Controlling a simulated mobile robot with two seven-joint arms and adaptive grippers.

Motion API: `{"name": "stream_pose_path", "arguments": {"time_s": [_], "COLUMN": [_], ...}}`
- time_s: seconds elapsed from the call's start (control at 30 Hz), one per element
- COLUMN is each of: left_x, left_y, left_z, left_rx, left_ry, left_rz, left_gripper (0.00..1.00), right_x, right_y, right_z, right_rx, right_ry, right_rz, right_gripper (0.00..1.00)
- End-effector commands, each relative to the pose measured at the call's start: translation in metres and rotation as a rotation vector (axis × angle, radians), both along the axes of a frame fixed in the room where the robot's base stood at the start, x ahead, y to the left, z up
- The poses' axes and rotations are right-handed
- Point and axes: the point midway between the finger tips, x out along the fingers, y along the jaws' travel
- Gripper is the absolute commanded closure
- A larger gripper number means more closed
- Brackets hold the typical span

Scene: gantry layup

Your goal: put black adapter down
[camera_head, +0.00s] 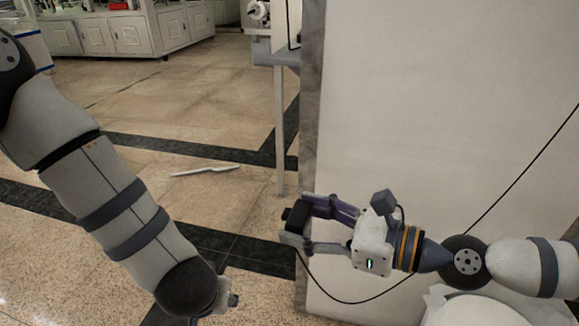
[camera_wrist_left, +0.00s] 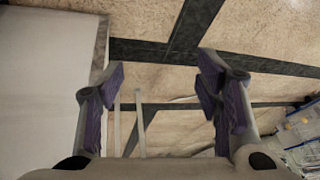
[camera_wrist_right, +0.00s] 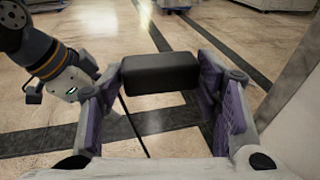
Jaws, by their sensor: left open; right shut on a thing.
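The black adapter (camera_head: 297,214) is a small dark box held between the fingertips of my right gripper (camera_head: 299,221), in front of the left edge of a tall white panel. It also shows in the right wrist view (camera_wrist_right: 160,73), lying crosswise between the fingers, clear of any surface. A thin black cord (camera_wrist_right: 132,127) hangs down from it. My right gripper is shut on the adapter. My left gripper (camera_wrist_left: 162,78) is open and empty in the left wrist view, above the floor. In the head view it is mostly hidden behind my left arm's dark end.
The white panel (camera_head: 430,110) with a grey edge fills the right side. A narrow table (camera_head: 279,120) stands left of it. White cabinets (camera_head: 125,35) stand at the back. A thin white strip (camera_head: 205,171) lies on the tiled floor. The floor between is mostly clear.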

Motion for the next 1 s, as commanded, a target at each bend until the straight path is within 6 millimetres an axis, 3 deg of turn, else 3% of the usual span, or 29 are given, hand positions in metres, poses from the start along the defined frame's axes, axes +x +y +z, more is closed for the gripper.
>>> {"name": "stream_pose_path", "arguments": {"time_s": [0.03, 0.1, 0.2, 0.3, 0.4, 0.5, 0.67, 0.77, 1.0], "left_x": [0.025, 0.047, 0.058, 0.05, 0.034, 0.019, 0.01, 0.016, 0.037], "left_y": [-0.012, -0.03, -0.062, -0.093, -0.119, -0.135, -0.145, -0.147, -0.154], "left_z": [0.033, 0.08, 0.15, 0.211, 0.257, 0.285, 0.296, 0.281, 0.226], "left_rx": [0.006, 0.011, -0.012, -0.054, -0.094, -0.121, -0.135, -0.133, -0.133], "left_ry": [-0.04, -0.055, -0.041, -0.015, 0.008, 0.023, 0.034, 0.036, 0.036], "left_rz": [0.012, 0.009, -0.039, -0.132, -0.235, -0.313, -0.367, -0.368, -0.367], "left_gripper": [0.41, 0.41, 0.41, 0.41, 0.41, 0.41, 0.41, 0.41, 0.41], "right_x": [0.0, 0.0, 0.0, 0.0, 0.0, 0.0, 0.0, 0.0, 0.0], "right_y": [0.0, 0.0, 0.0, 0.0, 0.0, 0.0, 0.0, 0.0, 0.0], "right_z": [0.001, 0.001, 0.001, 0.001, 0.0, 0.0, 0.0, 0.0, 0.0], "right_rx": [0.0, 0.0, 0.0, 0.0, 0.0, 0.001, 0.0, 0.0, 0.001], "right_ry": [-0.001, -0.001, -0.001, -0.001, -0.001, 0.0, 0.0, 0.0, 0.0], "right_rz": [0.0, 0.0, 0.0, 0.0, 0.0, 0.0, 0.0, 0.0, 0.0], "right_gripper": [0.79, 0.79, 0.79, 0.79, 0.79, 0.79, 0.79, 0.79, 0.79]}}
